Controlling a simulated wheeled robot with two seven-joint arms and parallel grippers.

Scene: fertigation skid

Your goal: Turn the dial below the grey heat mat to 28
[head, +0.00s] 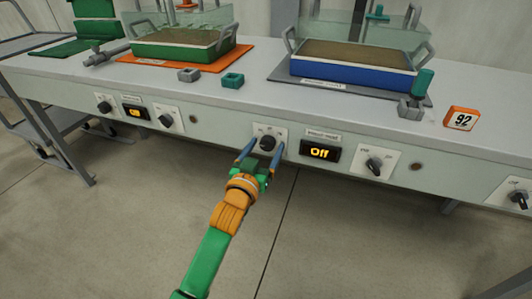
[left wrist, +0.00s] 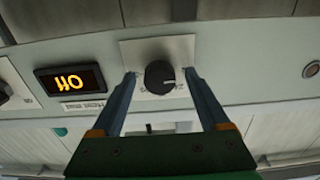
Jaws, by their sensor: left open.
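The grey heat mat (head: 425,101) lies on the bench under a blue tray. On the bench front below it is a black round dial (head: 267,143) on a white plate, left of a display (head: 320,151) reading "Off". My left gripper (head: 261,154) is open, its two blue fingers reaching toward the dial from below. In the left wrist view, which is upside down, the dial (left wrist: 159,77) shows between the fingertips, one on each side, with a visible gap. Its pale pointer mark faces the lower right there. The display (left wrist: 69,79) also shows. My right gripper is out of view.
A black switch knob (head: 374,164) is right of the display. An orange mat (head: 127,59) under a green tray has its own controls (head: 135,113) at left. The floor in front is clear.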

